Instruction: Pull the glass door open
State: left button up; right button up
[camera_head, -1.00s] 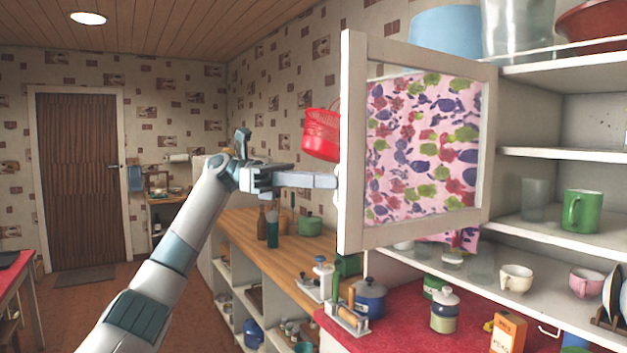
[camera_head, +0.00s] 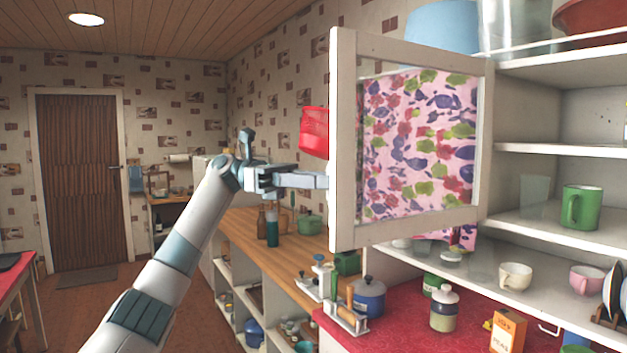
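The glass door (camera_head: 343,140) is a white-framed cupboard door with pink floral cloth showing in its pane. It stands swung out from the white cupboard, attached at its right side. My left gripper (camera_head: 318,180) reaches in from the left, its fingers at the door's free left edge about halfway up. The fingertips meet or pass behind that edge, so their grip and the door's handle are hidden. I cannot tell whether the fingers are closed on anything. My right gripper is out of view.
Open cupboard shelves hold a green mug (camera_head: 580,207), a cream cup (camera_head: 515,276) and a pink cup (camera_head: 586,279). Below the door, a blue pot (camera_head: 368,298) and a jar (camera_head: 444,309) stand on the red counter (camera_head: 400,335). A red basket (camera_head: 314,131) hangs behind the door.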

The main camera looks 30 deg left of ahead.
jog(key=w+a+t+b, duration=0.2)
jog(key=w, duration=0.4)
pick_arm(q)
jog(key=a+p, duration=0.4)
jog(key=a, duration=1.3)
jog(key=shift+a+p, duration=0.15)
jog(key=shift+p, duration=0.25)
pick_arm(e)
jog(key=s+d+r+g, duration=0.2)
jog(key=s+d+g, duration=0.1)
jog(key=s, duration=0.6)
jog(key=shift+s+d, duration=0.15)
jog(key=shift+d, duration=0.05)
